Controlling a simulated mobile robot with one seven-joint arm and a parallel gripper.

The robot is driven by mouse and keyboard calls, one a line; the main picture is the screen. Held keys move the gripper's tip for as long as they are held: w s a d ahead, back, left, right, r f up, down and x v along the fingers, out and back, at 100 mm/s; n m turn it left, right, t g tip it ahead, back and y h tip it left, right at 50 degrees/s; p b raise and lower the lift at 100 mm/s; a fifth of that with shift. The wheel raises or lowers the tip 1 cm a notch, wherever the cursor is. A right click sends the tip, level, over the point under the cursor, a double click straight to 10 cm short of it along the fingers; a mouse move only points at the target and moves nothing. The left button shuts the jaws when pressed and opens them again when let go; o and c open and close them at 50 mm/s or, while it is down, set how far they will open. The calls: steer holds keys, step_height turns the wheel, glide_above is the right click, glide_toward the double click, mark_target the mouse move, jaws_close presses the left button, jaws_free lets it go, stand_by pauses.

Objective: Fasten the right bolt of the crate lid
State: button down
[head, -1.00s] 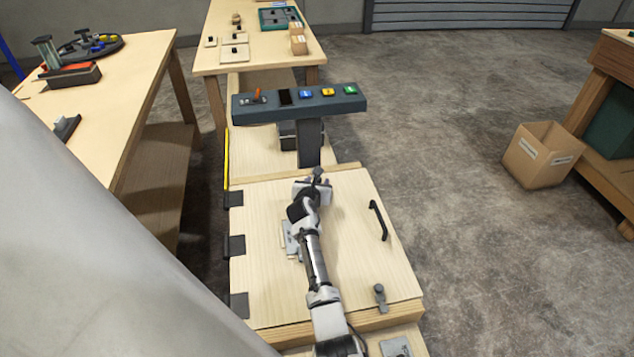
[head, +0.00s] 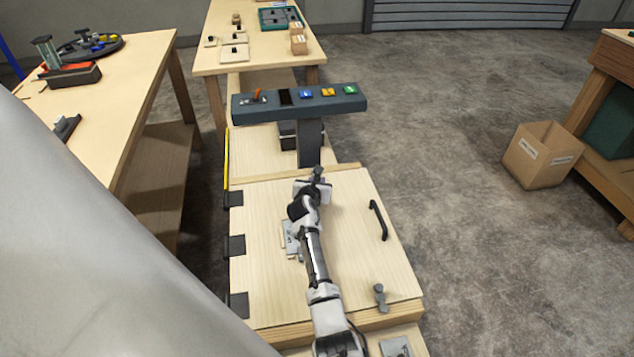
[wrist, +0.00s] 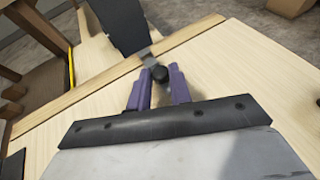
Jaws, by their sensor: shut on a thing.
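The crate lid (head: 345,250) is a flat pale wooden panel, lying closed, with a black handle (head: 378,220) on its right side. A grey bolt with a dark knob (head: 318,173) sits at the lid's far edge; the knob also shows in the wrist view (wrist: 159,73). A second grey bolt (head: 380,297) stands at the lid's near right corner, apart from my gripper. My gripper (head: 316,181) is at the far bolt. In the wrist view its purple fingers (wrist: 159,86) are on both sides of the dark knob, shut on it. The fingers' contact faces are partly hidden.
Black hinges (head: 237,245) line the lid's left edge. A workbench (head: 110,90) is at left. A cardboard box (head: 540,155) stands on open floor at right.

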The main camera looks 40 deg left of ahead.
steer(key=shift+w+a+f+b, duration=0.1)
steer(key=shift+w+a+b, duration=0.5)
steer(key=shift+w+a, duration=0.3)
steer(key=shift+a+r, duration=0.15)
steer(key=shift+r, duration=0.1)
steer(key=c, duration=1.7)
jaws_free()
steer(key=o, duration=0.4)
steer(key=shift+w+a+f, duration=0.1)
steer(key=shift+f, duration=0.05)
steer(key=v, duration=1.4)
